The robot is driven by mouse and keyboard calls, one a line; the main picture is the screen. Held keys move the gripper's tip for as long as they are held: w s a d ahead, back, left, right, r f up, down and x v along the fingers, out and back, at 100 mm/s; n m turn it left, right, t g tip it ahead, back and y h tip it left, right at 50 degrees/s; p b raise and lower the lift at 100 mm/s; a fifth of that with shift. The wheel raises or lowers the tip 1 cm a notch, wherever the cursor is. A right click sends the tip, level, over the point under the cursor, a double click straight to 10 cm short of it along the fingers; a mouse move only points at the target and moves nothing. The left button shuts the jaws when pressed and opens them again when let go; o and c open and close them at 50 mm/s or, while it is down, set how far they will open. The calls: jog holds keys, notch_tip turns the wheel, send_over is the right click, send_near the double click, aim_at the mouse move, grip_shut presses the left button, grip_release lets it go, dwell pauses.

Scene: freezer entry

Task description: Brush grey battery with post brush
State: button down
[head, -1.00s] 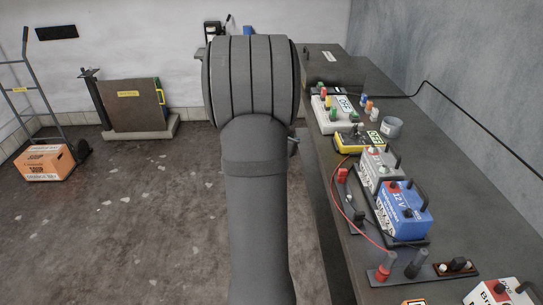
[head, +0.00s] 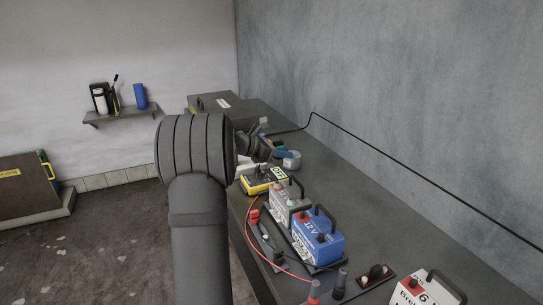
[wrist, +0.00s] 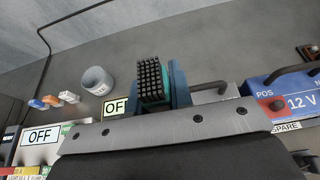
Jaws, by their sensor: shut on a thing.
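My gripper (wrist: 155,88) is shut on the post brush (wrist: 152,80), a block of dark bristles with a green body between blue fingers. The gripper also shows in the head view (head: 282,151), above the far part of the bench, beyond the batteries. The grey battery (head: 280,198) stands upright beside the blue 12 V battery (head: 318,240), with red on its top and a dark handle. In the wrist view the grey battery (wrist: 214,97) is mostly hidden behind the gripper, just right of the brush. I see no clear contact between brush and battery.
A yellow meter (head: 262,182) sits beyond the grey battery. A grey cup (wrist: 97,80) stands left of the brush. A red lead (head: 247,230) loops beside the batteries. A black cable (head: 400,162) runs along the wall. A "6" battery (head: 410,291) stands nearer.

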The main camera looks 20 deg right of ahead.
jog(key=shift+a, duration=0.1)
jog(key=shift+f, duration=2.95)
jog(key=shift+f, duration=0.7)
jog(key=shift+r, duration=0.35)
jog(key=shift+f, duration=0.35)
dwell(1.0)
jog(key=shift+r, duration=0.35)
jog(key=shift+f, duration=0.55)
dwell(1.2)
jog(key=c, duration=1.2)
grip_release()
